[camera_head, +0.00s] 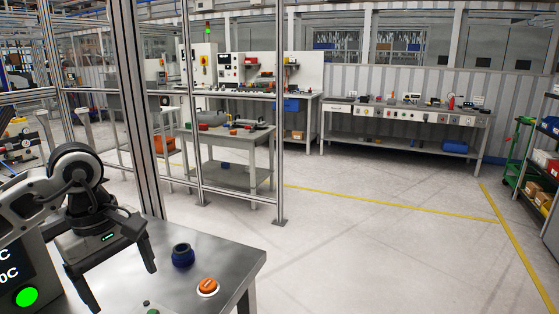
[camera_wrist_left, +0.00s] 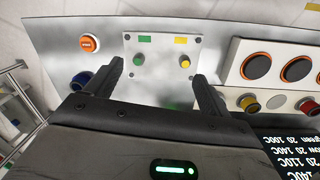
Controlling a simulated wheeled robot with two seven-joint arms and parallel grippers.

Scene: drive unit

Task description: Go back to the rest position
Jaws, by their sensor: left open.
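My left gripper (camera_head: 121,285) hangs over the metal bench top (camera_head: 225,258) at the lower left of the head view. Its two fingers are spread and nothing is between them. In the left wrist view the open fingers (camera_wrist_left: 158,88) point toward a light panel with a green button (camera_wrist_left: 144,57) and a yellow button (camera_wrist_left: 185,61). A blue round part (camera_head: 182,255) stands on the bench right of the gripper, apart from it. An orange button (camera_head: 207,287) is near the bench's right edge. My right gripper does not show.
A unit with a screen and a green light (camera_head: 27,296) is close beside the gripper at left. Metal frame posts (camera_head: 135,110) rise behind the bench. Open grey floor (camera_head: 370,240) lies to the right. The wrist view shows a box with orange-ringed dials (camera_wrist_left: 257,66).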

